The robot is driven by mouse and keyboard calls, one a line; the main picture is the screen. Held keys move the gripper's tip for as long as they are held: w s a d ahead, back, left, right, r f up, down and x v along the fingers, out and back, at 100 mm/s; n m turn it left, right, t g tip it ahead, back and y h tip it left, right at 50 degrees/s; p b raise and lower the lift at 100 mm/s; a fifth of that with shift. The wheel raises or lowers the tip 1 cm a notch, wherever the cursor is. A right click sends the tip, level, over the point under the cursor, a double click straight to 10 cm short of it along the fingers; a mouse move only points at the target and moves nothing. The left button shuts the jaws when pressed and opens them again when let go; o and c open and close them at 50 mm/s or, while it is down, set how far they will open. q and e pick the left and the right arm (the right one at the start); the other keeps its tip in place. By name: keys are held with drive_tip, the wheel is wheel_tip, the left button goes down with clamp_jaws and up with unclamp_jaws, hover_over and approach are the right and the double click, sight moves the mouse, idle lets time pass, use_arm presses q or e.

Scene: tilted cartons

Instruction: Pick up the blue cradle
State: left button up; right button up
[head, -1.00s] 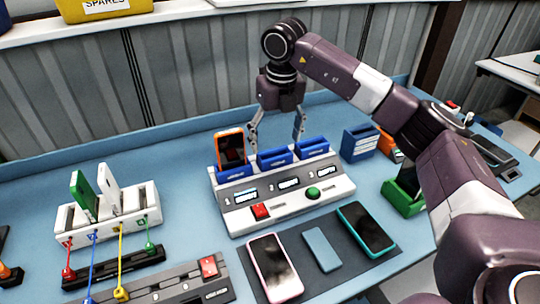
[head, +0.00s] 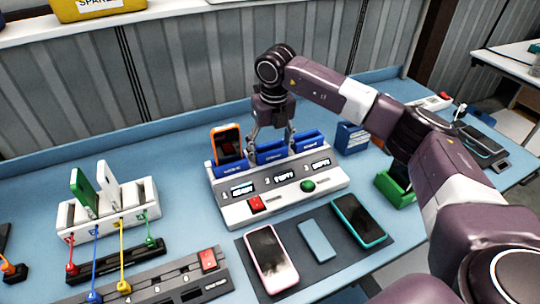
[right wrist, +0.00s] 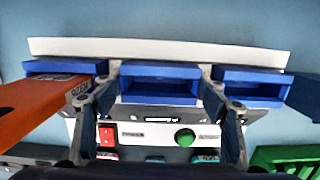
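Three blue cradles sit in a row on the white and grey dock (head: 235,213). The left one (head: 228,167) holds an orange phone (head: 226,142); the middle cradle (head: 270,155) and the right cradle (head: 308,143) look empty. My right gripper (head: 271,148) is over the middle cradle, pointing down, with one finger at each end of it. In the right wrist view the middle cradle (right wrist: 160,72) lies between the spread fingers; whether they touch it is unclear. My left gripper is not in view.
A separate blue holder (head: 351,138) and a green one (head: 393,188) stand to the right. Phones lie on the dark mat (head: 290,240) in front. A white rack (head: 105,220) with upright phones stands left. The table behind the dock is clear.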

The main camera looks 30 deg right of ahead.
drive_tip(key=shift+c, duration=1.2)
drive_tip(key=shift+w+r, duration=0.15)
drive_tip(key=shift+r, duration=0.35)
wheel_tip(320, 180, up, 19)
drive_tip(key=b, duration=0.2)
drive_tip(key=shift+r+p, duration=0.75)
drive_tip(key=shift+r, duration=0.05)
drive_tip(key=shift+s+r+p, duration=0.2)
drive_tip(key=shift+r+p, duration=0.35)
drive_tip(key=shift+p, duration=0.15)
